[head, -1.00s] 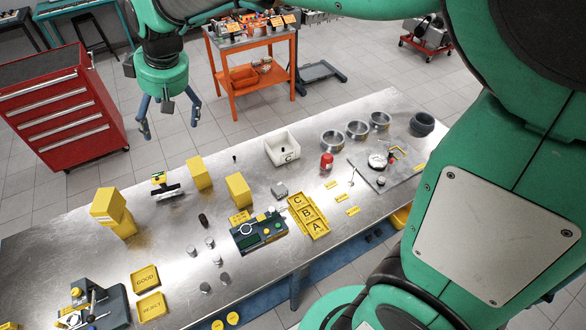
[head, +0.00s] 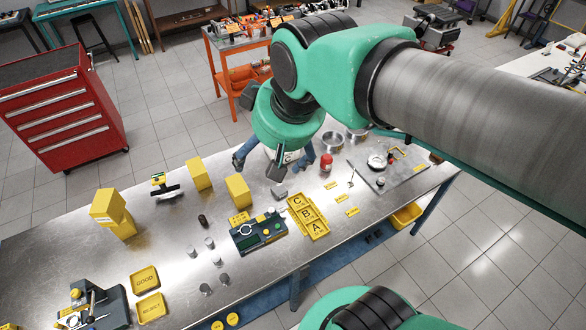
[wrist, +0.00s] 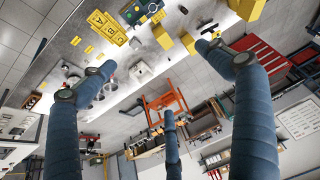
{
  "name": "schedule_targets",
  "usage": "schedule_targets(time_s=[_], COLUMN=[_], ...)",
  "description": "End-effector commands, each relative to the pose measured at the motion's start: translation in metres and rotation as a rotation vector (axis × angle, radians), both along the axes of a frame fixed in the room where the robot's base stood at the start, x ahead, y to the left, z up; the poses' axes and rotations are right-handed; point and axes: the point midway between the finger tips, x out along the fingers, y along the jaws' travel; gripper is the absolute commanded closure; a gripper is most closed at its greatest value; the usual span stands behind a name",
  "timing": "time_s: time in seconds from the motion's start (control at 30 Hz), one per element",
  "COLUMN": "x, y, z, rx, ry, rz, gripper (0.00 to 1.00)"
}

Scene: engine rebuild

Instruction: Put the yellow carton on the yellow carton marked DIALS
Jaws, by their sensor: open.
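Several yellow cartons stand on the metal workbench. At the left in the head view, one yellow carton (head: 106,205) sits turned on top of another yellow carton (head: 125,228). Two more stand alone: a yellow carton (head: 199,174) near the back edge and a yellow carton (head: 238,190) nearer the middle. Lettering on the stacked pair is too small to read, so I cannot tell which is marked DIALS. My gripper (head: 272,160) hangs above the back of the bench, right of the single cartons, its three blue fingers spread and empty. The wrist view shows both single cartons (wrist: 162,37) (wrist: 188,43).
Yellow A, B, C trays (head: 308,215) and a dark green fixture (head: 258,232) lie mid-bench. Small metal cylinders (head: 205,289) and GOOD and REJECT trays (head: 145,280) are at the left. A red tool cabinet (head: 65,105) and orange cart (head: 245,62) stand behind.

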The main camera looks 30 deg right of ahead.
Motion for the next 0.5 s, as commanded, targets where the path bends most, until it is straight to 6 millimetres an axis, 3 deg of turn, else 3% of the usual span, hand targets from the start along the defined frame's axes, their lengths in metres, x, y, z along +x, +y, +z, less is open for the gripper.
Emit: schedule_targets(time_s=[0.2,0.5], x=[-0.043,-0.061], y=[-0.017,-0.024], z=[-0.014,-0.022], rx=[0.009,0.013], ry=[-0.019,-0.026], rz=[-0.082,-0.121], gripper=[0.10,0.10])
